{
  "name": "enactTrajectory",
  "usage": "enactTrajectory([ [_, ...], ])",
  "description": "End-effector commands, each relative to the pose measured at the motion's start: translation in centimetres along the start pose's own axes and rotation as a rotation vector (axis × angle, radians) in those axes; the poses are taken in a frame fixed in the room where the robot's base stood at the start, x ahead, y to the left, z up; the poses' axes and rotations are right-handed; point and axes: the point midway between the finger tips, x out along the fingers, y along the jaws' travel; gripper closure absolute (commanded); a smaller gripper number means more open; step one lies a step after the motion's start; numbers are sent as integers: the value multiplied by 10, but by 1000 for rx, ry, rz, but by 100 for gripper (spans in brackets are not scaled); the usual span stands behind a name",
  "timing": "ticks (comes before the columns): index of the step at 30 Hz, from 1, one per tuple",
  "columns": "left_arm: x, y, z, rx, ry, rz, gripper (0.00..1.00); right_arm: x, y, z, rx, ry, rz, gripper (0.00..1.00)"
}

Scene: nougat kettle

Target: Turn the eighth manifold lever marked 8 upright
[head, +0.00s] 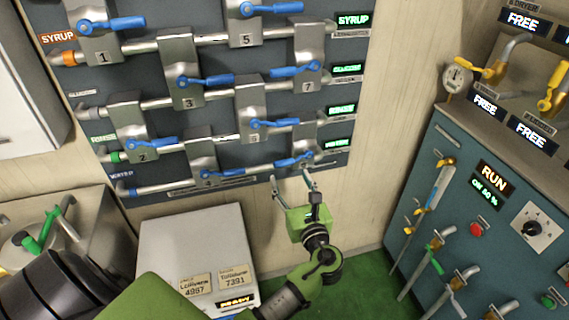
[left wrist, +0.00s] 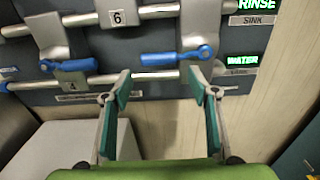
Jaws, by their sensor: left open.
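The eighth lever's blue handle (head: 290,162) is on the lowest pipe, at the right end of the manifold, beside the WATER sign. It lies nearly level, pointing left from its pivot. It also shows in the left wrist view (left wrist: 168,58), level, above and ahead of the fingertips. I cannot read the 8 on its grey bracket (head: 306,138). My left gripper (head: 293,183) is open and empty just below the handle, apart from it. In the left wrist view its two fingers (left wrist: 160,80) stand wide apart. My right gripper is not in view.
Lever 4's blue handle (head: 222,173) lies left on the same pipe. The bracket marked 6 (left wrist: 118,17) is above left. A white box (head: 195,245) stands below the manifold, left of my gripper. A teal control cabinet (head: 415,215) stands at right. Bare wall (head: 355,195) lies between.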

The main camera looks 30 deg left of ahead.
Motion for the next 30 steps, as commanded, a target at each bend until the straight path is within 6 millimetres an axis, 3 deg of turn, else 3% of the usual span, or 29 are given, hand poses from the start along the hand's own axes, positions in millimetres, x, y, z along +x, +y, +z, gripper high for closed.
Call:
enactTrajectory([
  [3,26,0,2,1,-2,1,46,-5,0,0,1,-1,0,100],
  [9,57,0,1,0,0,0,46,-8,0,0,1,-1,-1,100],
  [15,71,0,0,0,1,-1,46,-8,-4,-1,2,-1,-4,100],
  [23,72,0,-1,-1,2,-1,46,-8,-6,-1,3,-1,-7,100],
  [30,71,0,-1,-1,2,-1,100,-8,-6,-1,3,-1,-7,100],
])
